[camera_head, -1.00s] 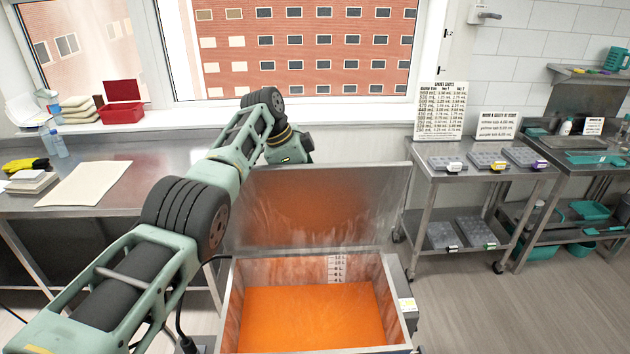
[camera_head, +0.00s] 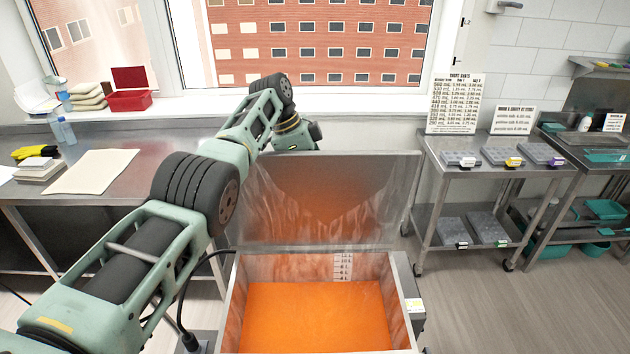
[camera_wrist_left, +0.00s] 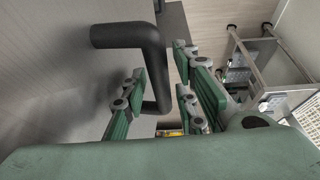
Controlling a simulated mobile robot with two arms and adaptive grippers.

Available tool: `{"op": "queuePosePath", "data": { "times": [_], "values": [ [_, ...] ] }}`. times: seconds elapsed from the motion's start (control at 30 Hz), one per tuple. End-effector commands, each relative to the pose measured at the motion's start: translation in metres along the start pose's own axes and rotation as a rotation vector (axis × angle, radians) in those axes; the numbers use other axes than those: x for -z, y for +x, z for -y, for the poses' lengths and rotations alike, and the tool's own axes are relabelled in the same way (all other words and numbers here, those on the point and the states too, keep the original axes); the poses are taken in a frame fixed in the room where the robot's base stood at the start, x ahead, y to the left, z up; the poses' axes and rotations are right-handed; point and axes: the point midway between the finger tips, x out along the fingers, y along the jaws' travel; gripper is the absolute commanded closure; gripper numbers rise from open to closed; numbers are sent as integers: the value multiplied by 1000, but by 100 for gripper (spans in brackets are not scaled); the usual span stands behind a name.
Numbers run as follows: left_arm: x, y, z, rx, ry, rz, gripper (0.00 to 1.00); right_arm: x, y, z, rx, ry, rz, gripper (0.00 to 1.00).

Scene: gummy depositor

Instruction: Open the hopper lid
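The hopper (camera_head: 232,309) stands at the bottom centre of the head view, its top uncovered and orange material (camera_head: 315,315) inside. Its metal lid (camera_head: 385,200) stands raised along the hopper's back edge and reflects the orange. My left arm reaches over from the left to behind the lid's top edge, so that view hides my left gripper. In the left wrist view, a black bent handle (camera_wrist_left: 152,60) stands out from a grey metal face. My left gripper (camera_wrist_left: 165,100) has its green fingers apart, with part of the handle between them. My right gripper is in neither view.
A steel table (camera_head: 120,190) with a pale sheet is at the left, below the window. At the right, a steel cart (camera_head: 455,190) holds several trays and signs. Clear floor (camera_head: 500,315) lies right of the hopper.

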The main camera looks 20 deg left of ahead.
Motion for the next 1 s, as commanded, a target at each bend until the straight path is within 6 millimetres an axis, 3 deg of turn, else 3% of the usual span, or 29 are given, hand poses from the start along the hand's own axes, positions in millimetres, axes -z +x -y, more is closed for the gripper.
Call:
{"op": "queuePosePath", "data": {
  "times": [0.37, 0.67, 1.0],
  "values": [
    [0, -5, 1, 5, -2, 0, 67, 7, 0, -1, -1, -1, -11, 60],
    [1, -55, 1, 6, -1, -1, 67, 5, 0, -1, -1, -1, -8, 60],
    [0, -75, 0, 2, -2, 1, 67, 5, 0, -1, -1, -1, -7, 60]
  ]
}}
